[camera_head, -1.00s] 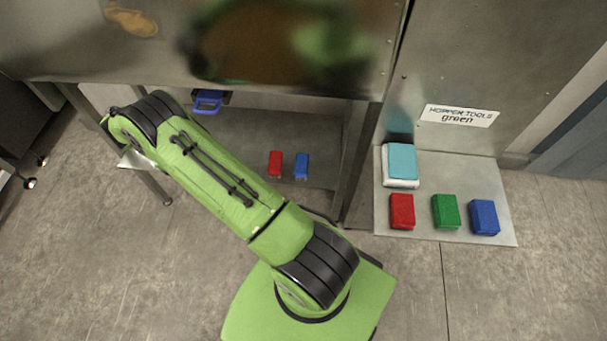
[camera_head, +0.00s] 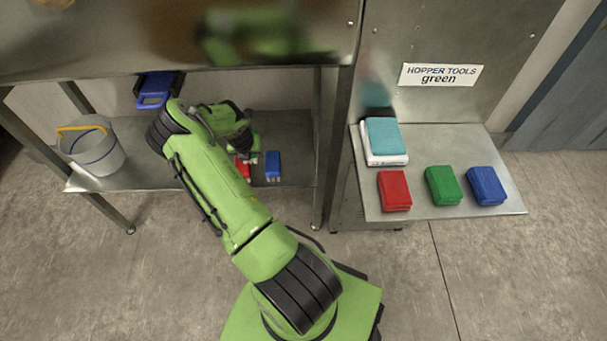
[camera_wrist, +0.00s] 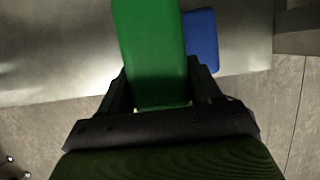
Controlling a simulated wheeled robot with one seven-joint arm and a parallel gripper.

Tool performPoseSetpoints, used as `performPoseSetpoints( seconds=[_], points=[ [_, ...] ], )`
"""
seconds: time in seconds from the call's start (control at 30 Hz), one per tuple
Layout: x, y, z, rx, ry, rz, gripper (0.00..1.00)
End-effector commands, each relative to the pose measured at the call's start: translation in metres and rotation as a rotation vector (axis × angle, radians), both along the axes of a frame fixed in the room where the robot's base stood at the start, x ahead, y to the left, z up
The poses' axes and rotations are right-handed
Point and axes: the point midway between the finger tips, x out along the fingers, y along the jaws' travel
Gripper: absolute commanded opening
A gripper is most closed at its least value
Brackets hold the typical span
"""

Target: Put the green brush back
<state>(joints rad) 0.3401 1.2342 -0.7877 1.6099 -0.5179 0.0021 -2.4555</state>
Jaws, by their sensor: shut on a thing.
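My gripper (camera_wrist: 160,85) is shut on a green block-shaped brush (camera_wrist: 152,45), which points away between the two fingers in the wrist view. In the head view my gripper (camera_head: 241,142) is over the lower shelf, and I cannot make out the held brush apart from my green arm. A blue brush (camera_head: 273,165) lies on that shelf; a blue block also shows beside the held brush in the wrist view (camera_wrist: 202,40). A red brush (camera_head: 243,169) is partly hidden by my gripper. I cannot tell whether the held brush touches the shelf.
The lower shelf (camera_head: 290,135) sits under a steel cabinet and also holds a grey bucket (camera_head: 97,150). A blue handled item (camera_head: 153,95) hangs above it.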

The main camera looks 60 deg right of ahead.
Motion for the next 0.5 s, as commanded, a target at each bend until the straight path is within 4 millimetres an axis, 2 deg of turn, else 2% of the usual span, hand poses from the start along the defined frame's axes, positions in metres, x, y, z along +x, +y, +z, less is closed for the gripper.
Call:
performPoseSetpoints(
  seconds=[0.03,0.2,0.5],
  points=[
    [-0.017,-0.009,0.001,-0.001,0.001,-0.012,0.25],
    [-0.064,-0.033,0.001,-0.001,0.001,-0.012,0.25],
    [-0.136,-0.069,0.001,-0.001,0.000,-0.009,0.25]
  ],
)
